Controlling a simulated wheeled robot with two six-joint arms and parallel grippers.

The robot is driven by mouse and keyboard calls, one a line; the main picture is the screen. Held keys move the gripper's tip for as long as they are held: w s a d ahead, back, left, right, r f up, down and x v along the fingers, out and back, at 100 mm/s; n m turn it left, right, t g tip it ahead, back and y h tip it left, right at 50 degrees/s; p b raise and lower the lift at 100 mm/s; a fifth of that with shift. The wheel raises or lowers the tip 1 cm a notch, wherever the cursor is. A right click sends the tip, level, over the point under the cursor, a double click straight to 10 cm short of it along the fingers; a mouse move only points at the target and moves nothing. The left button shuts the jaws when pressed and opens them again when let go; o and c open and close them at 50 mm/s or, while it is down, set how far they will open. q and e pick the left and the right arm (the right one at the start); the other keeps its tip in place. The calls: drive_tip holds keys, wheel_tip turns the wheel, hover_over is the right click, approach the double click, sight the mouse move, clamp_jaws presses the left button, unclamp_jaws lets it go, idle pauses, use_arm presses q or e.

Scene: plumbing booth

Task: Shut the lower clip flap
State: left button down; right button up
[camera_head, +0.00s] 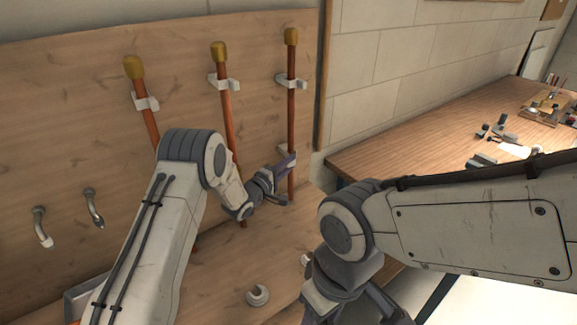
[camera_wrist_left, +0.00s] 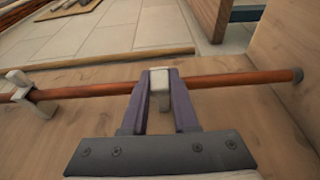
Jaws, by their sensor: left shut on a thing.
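The rightmost copper pipe (camera_head: 291,100) stands upright against the wooden board. Its lower clip (camera_head: 283,151) is partly hidden behind my left gripper (camera_head: 286,181). In the left wrist view, the purple fingers of my left gripper (camera_wrist_left: 159,88) are shut on the pale flap (camera_wrist_left: 159,92) of this clip, one finger on each side, right at the pipe (camera_wrist_left: 230,80). How far the flap is closed over the pipe cannot be told. My right gripper (camera_head: 352,306) is at the bottom of the head view, fingers spread, tips cut off.
The same pipe's upper clip (camera_head: 290,82) also shows in the left wrist view (camera_wrist_left: 20,88). Two more pipes (camera_head: 228,105) (camera_head: 148,120) stand to the left. Hooked fittings (camera_head: 41,225) are on the board. A ring-like fitting (camera_head: 257,295) lies below. A workbench (camera_head: 430,140) is at right.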

use_arm(q)
drive_tip(key=shift+d+f+n+t+y+b, duration=0.2)
drive_tip(key=shift+d+n+t+y+b, duration=0.15)
drive_tip(key=shift+n+t+y+b, duration=0.45)
drive_tip(key=shift+w+d+n+g+y+b, duration=0.2)
drive_tip(key=shift+w+d+n+y+b, duration=0.2)
drive_tip(key=shift+n+y+b, duration=2.15)
drive_tip(key=shift+w+d+n+g+y+b, duration=0.35)
drive_tip(key=shift+n+y+b, duration=0.9)
drive_tip(key=shift+y, duration=2.55)
drive_tip(key=shift+w+d+n+g+y+b, duration=0.1)
drive_tip(key=shift+w+d+n+y+b, duration=0.4)
drive_tip(key=shift+n+y+b, duration=1.6)
drive_tip(key=n+y+p, duration=0.1)
drive_tip(key=y, duration=0.1)
drive_tip(key=shift+s+r+y, duration=0.1)
drive_tip(key=shift+y, duration=0.25)
drive_tip(key=c, duration=0.7)
unclamp_jaws()
drive_tip(key=shift+d, duration=0.15)
